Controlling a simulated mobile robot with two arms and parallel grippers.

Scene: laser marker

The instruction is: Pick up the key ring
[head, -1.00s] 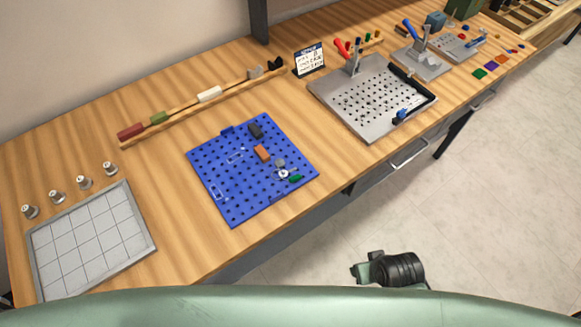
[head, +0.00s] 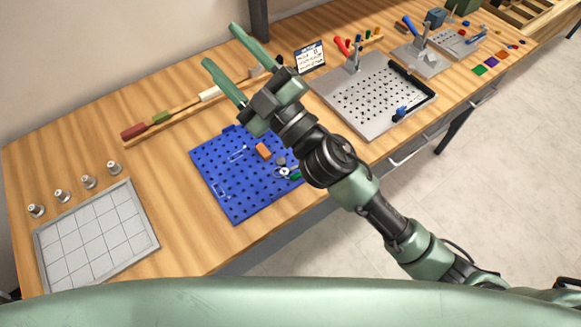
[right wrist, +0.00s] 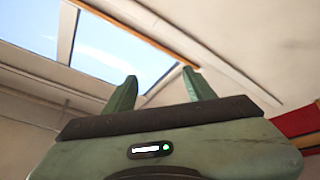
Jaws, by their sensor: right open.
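A small pale ring-shaped item (head: 284,172), which looks like the key ring, lies near the right edge of the blue pegboard (head: 235,204). A green piece is beside it, and my right forearm passes close by and hides part of the board. My right gripper (head: 221,46) is raised above the back of the bench, far from the ring, with its green fingers spread and nothing between them. In the right wrist view the same gripper (right wrist: 160,76) shows open and empty against the ceiling and a skylight. My left gripper is not in view.
An orange block (head: 263,151) sits on the blue board. A grey gridded tray (head: 152,246) and several metal knobs are at left. A perforated metal plate (head: 350,112) stands to the right, with a sign (head: 310,56) behind it. A wooden rail (head: 165,130) runs along the back.

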